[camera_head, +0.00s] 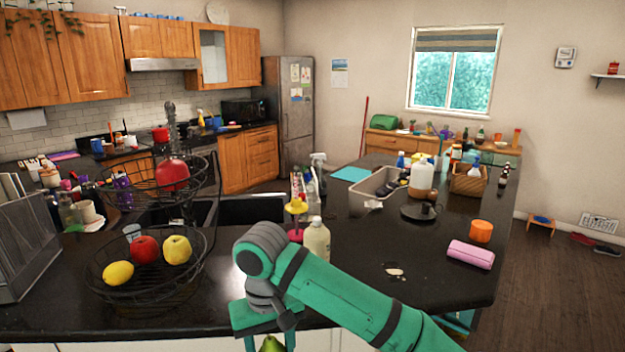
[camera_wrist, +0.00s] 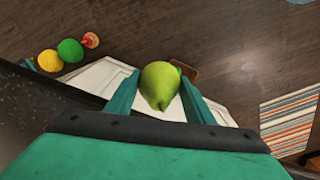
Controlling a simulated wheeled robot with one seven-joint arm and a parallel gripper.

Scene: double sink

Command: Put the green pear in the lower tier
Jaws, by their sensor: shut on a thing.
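The green pear (camera_wrist: 160,84) is held between the two fingers of my gripper (camera_wrist: 160,93). In the head view only the top of the pear (camera_head: 271,344) shows at the bottom edge, under my gripper (camera_head: 268,338), in front of the counter. The two-tier black wire fruit stand is on the counter to the left of my gripper. Its lower tier (camera_head: 104,289) is a wide basket holding a lemon (camera_head: 118,273), a red apple (camera_head: 145,250) and a yellow apple (camera_head: 177,249). The upper tier (camera_head: 128,192) holds a red fruit (camera_head: 172,175).
A grey rack (camera_head: 28,245) stands left of the stand. A cream bottle (camera_head: 316,241) stands behind my arm. A pink case (camera_head: 470,254) and an orange jar (camera_head: 480,231) lie to the right. Yellow (camera_wrist: 48,60) and green (camera_wrist: 70,50) round things show below in the wrist view.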

